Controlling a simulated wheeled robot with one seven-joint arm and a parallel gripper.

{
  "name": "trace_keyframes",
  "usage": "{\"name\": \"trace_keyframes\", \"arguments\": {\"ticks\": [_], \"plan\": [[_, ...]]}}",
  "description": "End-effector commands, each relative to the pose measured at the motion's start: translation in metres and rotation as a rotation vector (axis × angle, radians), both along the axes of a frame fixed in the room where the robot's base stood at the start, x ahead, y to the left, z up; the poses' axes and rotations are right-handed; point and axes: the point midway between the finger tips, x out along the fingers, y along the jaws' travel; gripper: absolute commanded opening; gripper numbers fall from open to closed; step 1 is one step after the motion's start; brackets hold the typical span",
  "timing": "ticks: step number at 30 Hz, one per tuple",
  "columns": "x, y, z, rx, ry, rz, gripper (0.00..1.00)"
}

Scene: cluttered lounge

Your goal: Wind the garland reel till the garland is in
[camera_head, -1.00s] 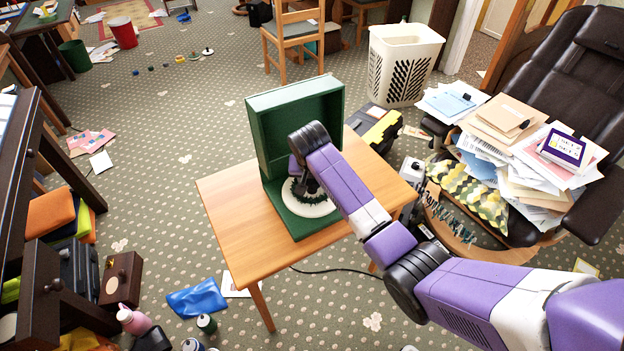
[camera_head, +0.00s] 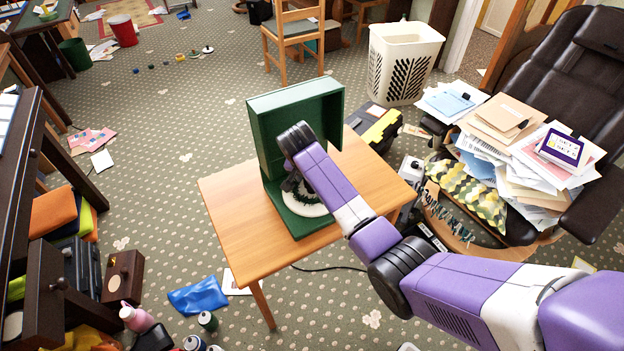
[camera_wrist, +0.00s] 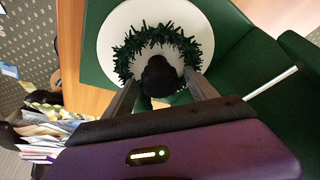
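The garland reel (camera_head: 307,205) is a white disc in an open green case (camera_head: 296,225) on a small wooden table. In the wrist view the white disc (camera_wrist: 107,42) carries a ring of dark green garland (camera_wrist: 128,52). A black crank knob (camera_wrist: 160,77) stands in front of the ring's lower part. My gripper (camera_head: 291,184) reaches down over the reel's left side. In the wrist view its two dark fingers (camera_wrist: 161,84) flank the knob closely and look shut on it. My wrist and arm hide part of the reel and the case in the head view.
The wooden table (camera_head: 235,215) has bare room left of the case. A chair with heaped papers (camera_head: 520,150) stands at right, with a strand of dark green pieces (camera_head: 450,213) by it. A white basket (camera_head: 402,65) and a yellow-black toolbox (camera_head: 380,127) stand behind.

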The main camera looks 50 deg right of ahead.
Motion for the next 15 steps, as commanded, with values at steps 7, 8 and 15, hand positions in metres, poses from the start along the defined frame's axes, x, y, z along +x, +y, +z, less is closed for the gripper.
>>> {"name": "trace_keyframes", "arguments": {"ticks": [7, 8, 15], "plan": [[0.000, 0.000, 0.000, 0.000, 0.000, 0.001, 0.66], [0.000, 0.000, 0.001, 0.000, 0.000, 0.001, 0.66], [-0.003, 0.010, 0.025, -0.001, -0.003, 0.002, 0.66]]}}
